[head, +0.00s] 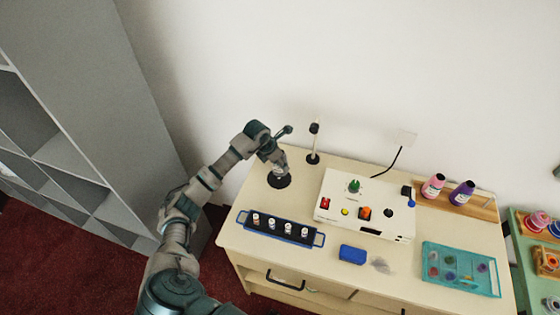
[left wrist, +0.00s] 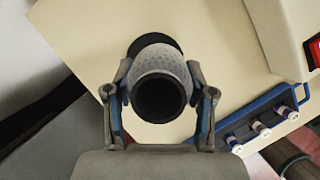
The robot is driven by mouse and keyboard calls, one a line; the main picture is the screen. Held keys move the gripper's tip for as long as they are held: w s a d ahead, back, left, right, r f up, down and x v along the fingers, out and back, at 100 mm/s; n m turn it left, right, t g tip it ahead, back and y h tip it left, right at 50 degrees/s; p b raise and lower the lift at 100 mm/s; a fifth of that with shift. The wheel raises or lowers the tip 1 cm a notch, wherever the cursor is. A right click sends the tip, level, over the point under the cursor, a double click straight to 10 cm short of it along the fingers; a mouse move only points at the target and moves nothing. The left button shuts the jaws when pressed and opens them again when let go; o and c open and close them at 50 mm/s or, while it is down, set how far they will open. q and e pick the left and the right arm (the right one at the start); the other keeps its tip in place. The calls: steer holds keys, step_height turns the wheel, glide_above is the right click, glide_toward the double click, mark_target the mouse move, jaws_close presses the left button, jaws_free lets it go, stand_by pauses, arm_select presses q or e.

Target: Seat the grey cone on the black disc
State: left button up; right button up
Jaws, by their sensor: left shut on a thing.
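My left gripper (head: 279,162) reaches over the back left of the counter. In the left wrist view, my left gripper (left wrist: 159,75) is shut on the grey cone (left wrist: 158,63), with one finger on each side. The cone is speckled grey with a dark round opening facing the camera. The black disc (head: 280,182) lies flat on the counter below the gripper. In the left wrist view a dark arc of the disc (left wrist: 148,40) shows behind the cone, which hides the rest. Whether cone and disc touch is unclear. My right gripper is not in view.
A post on a black base (head: 313,158) stands close right of the gripper. A white control box (head: 335,211) sits right of the disc. A blue tray (head: 244,217) with several small vials lies in front. A blue block (head: 352,254) and teal tray (head: 430,282) are further right.

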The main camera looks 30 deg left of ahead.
arm_select(q)
steer(key=shift+s+f, duration=0.1)
steer(key=shift+f, duration=0.4)
steer(key=shift+a+f+b, duration=0.55)
steer(key=shift+a+f, duration=0.05)
steer(key=shift+f, duration=0.2)
steer(key=shift+d+f, duration=0.1)
steer(key=shift+f, duration=0.05)
steer(key=shift+d+f+b, duration=0.25)
steer(key=shift+d+b, duration=0.05)
steer(key=shift+b, duration=0.1)
steer(key=shift+d+f, duration=0.15)
steer(key=shift+f, duration=0.2)
steer(key=shift+a+f, duration=0.1)
steer(key=shift+a, duration=0.35)
steer(key=shift+d, duration=0.15)
steer(key=o, duration=1.4)
steer(key=shift+c, duration=0.2)
steer(key=shift+o, duration=1)
steer(key=shift+d, duration=0.1)
steer(key=shift+r, duration=0.2)
steer(key=v, duration=1.1)
steer(key=shift+a+r, duration=0.2)
steer(key=shift+r, duration=0.05)
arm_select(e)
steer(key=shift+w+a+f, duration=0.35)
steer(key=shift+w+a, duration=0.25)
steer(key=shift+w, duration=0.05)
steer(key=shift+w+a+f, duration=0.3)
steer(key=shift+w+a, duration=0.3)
